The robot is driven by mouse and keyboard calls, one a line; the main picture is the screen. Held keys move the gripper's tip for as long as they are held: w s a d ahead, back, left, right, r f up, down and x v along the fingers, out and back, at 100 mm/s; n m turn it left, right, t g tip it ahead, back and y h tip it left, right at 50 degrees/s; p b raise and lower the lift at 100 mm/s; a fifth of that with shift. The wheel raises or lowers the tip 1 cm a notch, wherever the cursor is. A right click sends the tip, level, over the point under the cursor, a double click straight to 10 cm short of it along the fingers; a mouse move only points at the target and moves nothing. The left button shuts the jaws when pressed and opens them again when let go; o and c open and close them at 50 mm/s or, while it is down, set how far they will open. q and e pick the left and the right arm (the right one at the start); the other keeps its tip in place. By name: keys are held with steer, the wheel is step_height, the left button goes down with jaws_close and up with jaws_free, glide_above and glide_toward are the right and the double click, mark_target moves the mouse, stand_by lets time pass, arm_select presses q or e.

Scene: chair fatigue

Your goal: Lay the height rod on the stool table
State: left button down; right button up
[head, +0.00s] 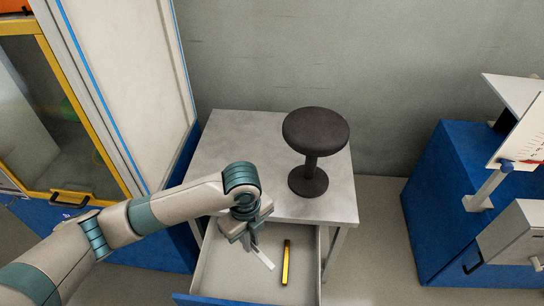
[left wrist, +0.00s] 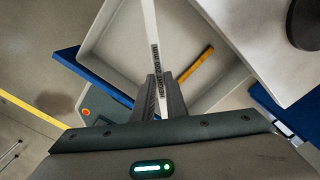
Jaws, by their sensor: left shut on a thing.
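The height rod (head: 263,258) is a flat pale strip; in the left wrist view (left wrist: 151,30) it carries dark lettering that reads like "HEIGHT 200 mm". My left gripper (head: 251,242) is shut on it, and the fingers (left wrist: 159,97) clasp the strip from both sides. The rod is above the open drawer, slanting; its far end points to the lower right in the head view. The stool table (head: 236,137) is a grey-topped table behind the gripper. A dark round stool (head: 316,131) stands upright on its right half. My right gripper is not in view.
The open drawer (head: 216,268) under the table holds a yellow bar (head: 286,262). The left part of the tabletop is bare. A tall white and blue cabinet (head: 125,80) stands close on the left. A blue bench (head: 440,205) with equipment is at the right.

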arm_select(q)
steer(key=a+r+n, duration=0.6)
steer(key=r+n, duration=0.2)
steer(key=n, duration=0.5)
steer(key=s+a+r+n, duration=0.1)
steer(key=a+r+n, duration=0.5)
steer(key=r+n, duration=0.3)
steer(key=n, duration=0.4)
steer(key=shift+r+n, duration=0.15)
steer(key=shift+n, duration=0.25)
